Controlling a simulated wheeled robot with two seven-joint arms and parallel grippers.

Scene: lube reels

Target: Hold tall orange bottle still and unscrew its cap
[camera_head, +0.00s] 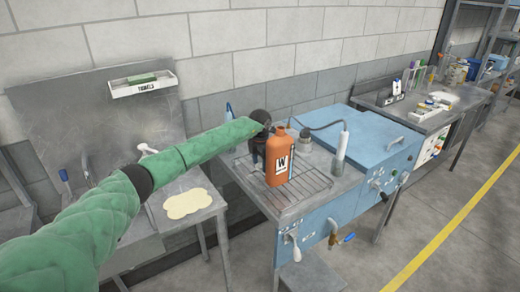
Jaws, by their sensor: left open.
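The tall orange bottle (280,157) stands upright on a wire rack on the blue bench and carries a white label with a dark W. Its top is narrow and orange; I cannot tell cap from neck at this size. My left gripper (260,148) is dark and sits just left of and partly behind the bottle. It is open, its fingers are partly hidden by the bottle, and I cannot tell whether they touch it. My right gripper is not in view.
The wire rack (306,184) is bare right of the bottle. A grey canister (304,141) and a pale upright tube (341,147) stand behind and to the right. The blue raised box (378,140) flanks the rack. A lower table with a cream patch (187,203) lies left.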

